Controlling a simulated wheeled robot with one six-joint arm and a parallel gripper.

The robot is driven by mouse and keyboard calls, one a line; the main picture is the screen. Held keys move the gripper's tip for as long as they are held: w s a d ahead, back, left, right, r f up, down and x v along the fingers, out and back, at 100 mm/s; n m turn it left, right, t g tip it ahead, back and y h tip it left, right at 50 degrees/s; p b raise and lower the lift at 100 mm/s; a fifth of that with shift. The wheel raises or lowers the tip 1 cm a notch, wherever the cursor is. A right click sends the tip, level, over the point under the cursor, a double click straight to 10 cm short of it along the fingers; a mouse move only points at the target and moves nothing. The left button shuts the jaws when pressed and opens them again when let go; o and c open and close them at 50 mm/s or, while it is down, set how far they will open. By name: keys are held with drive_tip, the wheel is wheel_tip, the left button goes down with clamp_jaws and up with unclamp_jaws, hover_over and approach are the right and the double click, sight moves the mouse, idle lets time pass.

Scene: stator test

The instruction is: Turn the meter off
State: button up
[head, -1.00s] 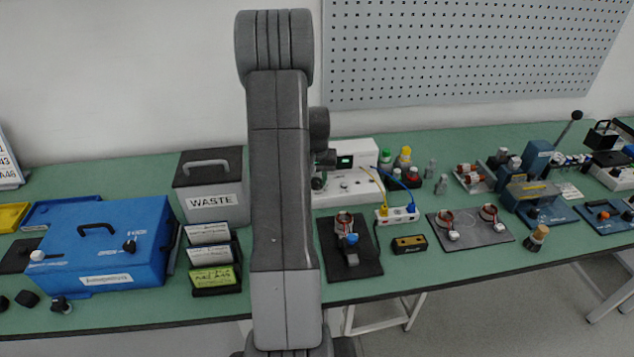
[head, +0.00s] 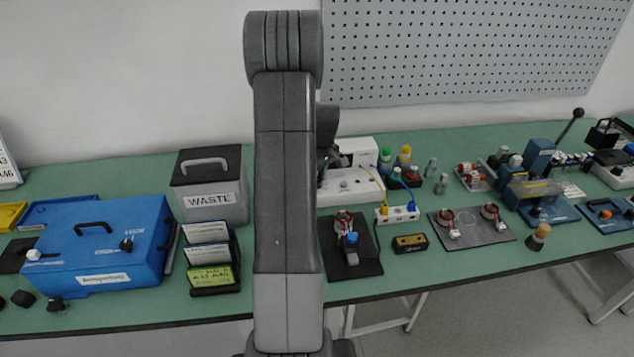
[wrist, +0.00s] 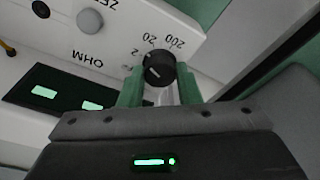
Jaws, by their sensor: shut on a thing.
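The meter (head: 345,187) is a white box at the back of the bench, partly hidden by my arm in the head view. In the wrist view its panel (wrist: 165,22) fills the upper left, tilted, with a dark display (wrist: 70,92) showing green lit segments. A black round knob (wrist: 157,68) with a white mark sits by the printed labels 2, 20 and 200. My gripper (wrist: 159,84) has its green fingers on both sides of this knob and is shut on it. A grey button (wrist: 90,20) is on the same panel.
A white socket block (head: 397,214) with yellow and blue plugs stands in front of the meter, with leads running to it. Bottles (head: 405,155) stand close on its right. A waste bin (head: 210,185) is to the left of my arm.

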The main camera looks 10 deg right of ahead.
drive_tip(key=shift+a, duration=0.2)
drive_tip(key=o, duration=0.7)
drive_tip(key=shift+a, duration=0.2)
drive_tip(key=shift+d, duration=0.1)
drive_tip(key=shift+r, duration=0.2)
wheel_tip(320, 180, up, 6)
drive_tip(key=p, duration=0.3)
drive_tip(key=shift+d+f+p, duration=0.15)
drive_tip(key=shift+p, duration=0.2)
